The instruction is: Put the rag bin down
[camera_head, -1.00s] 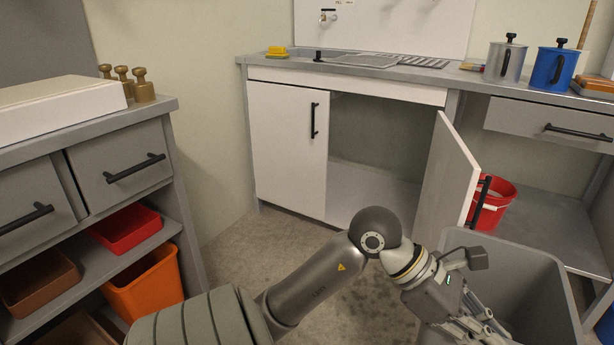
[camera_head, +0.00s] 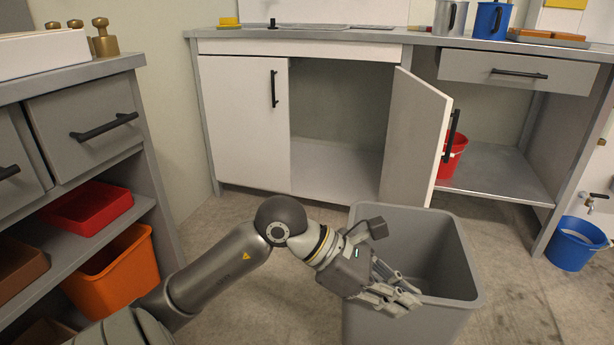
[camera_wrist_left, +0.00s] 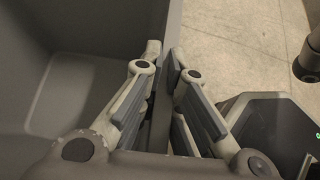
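The rag bin (camera_head: 459,262) is a large, deep grey open-topped bin in the lower middle of the head view, in front of the open cupboard. Its underside is out of frame, so I cannot tell whether it touches the floor. My left gripper (camera_head: 398,294) is at the bin's near left rim. In the left wrist view, the fingers (camera_wrist_left: 165,85) are closed on the bin's wall, one on each side, with the bin's inside (camera_wrist_left: 60,85) at left. The inside that I can see looks empty. My right gripper is not in view.
A white cupboard with its right door (camera_head: 416,135) swung open stands behind the bin. A red bucket (camera_head: 455,157) is beside that door, and a blue bucket (camera_head: 575,243) stands at the right. A grey drawer unit (camera_head: 90,125) is at left. Bare floor (camera_head: 515,265) lies right of the bin.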

